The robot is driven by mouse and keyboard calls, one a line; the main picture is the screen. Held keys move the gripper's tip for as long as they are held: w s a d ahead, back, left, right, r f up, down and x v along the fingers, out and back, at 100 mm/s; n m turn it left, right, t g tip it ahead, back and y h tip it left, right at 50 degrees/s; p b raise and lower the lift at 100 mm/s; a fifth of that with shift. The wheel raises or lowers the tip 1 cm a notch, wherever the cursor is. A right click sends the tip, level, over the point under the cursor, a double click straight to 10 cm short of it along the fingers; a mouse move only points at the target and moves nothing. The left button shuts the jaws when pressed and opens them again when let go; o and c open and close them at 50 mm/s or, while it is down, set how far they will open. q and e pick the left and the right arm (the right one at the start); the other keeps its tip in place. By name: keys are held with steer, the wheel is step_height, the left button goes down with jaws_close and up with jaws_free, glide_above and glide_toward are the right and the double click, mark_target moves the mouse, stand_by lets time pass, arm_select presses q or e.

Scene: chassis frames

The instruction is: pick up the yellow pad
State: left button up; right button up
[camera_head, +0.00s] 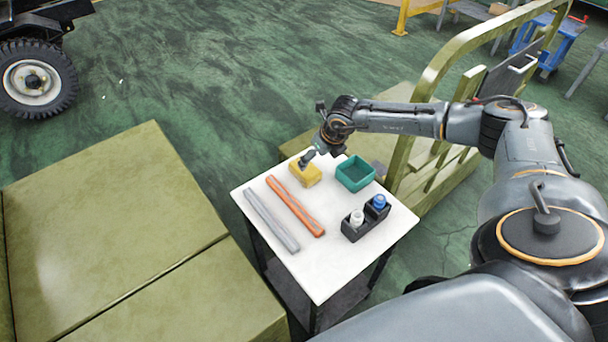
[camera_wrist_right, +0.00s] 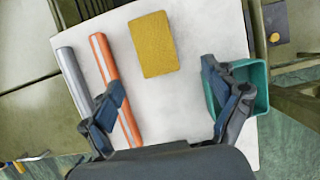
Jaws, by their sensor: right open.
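The yellow pad (camera_head: 305,174) lies flat near the far corner of the small white table (camera_head: 322,270). In the right wrist view the yellow pad (camera_wrist_right: 152,45) is ahead of my fingertips and between their lines. My right gripper (camera_head: 309,157) is at the pad in the head view, partly overlapping its far edge. In the wrist view my right gripper (camera_wrist_right: 162,95) has its fingers wide apart with nothing between them. Whether it touches the pad cannot be told. My left gripper does not show.
A grey bar (camera_head: 271,219) and an orange bar (camera_head: 295,206) lie left of the pad. A teal open bin (camera_head: 355,187) stands to its right. A black holder (camera_head: 352,234) with a white and a blue bottle is nearer. Olive panels (camera_head: 110,220) flank the table.

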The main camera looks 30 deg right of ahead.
mark_target(308, 168)
steer(key=b+x, duration=0.1)
steer(key=x, duration=0.2)
steer(key=shift+w+f+b, duration=0.15)
steer(key=shift+f+b, duration=0.15)
steer(key=shift+b, duration=0.1)
steer(key=shift+w+f, duration=0.2)
steer(key=shift+f, duration=0.05)
steer(key=shift+w+a+f+b, duration=0.1)
steer(key=shift+w+f+b, duration=0.05)
steer(key=shift+f+b, duration=0.25)
steer(key=shift+w+a+f+b, duration=0.15)
steer(key=shift+f+b, duration=0.1)
steer(key=shift+b, duration=0.25)
steer(key=b+x, duration=0.3)
steer(key=shift+w+a+f, duration=0.1)
steer(key=shift+w+a, duration=0.1)
steer(key=shift+w, duration=0.2)
steer(key=shift+w+f, duration=0.1)
steer(key=shift+f, duration=0.1)
arm_select(q)
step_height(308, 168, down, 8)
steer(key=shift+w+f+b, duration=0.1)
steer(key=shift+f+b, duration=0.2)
steer(key=shift+b, duration=0.1)
arm_select(e)
steer(key=shift+f, duration=0.2)
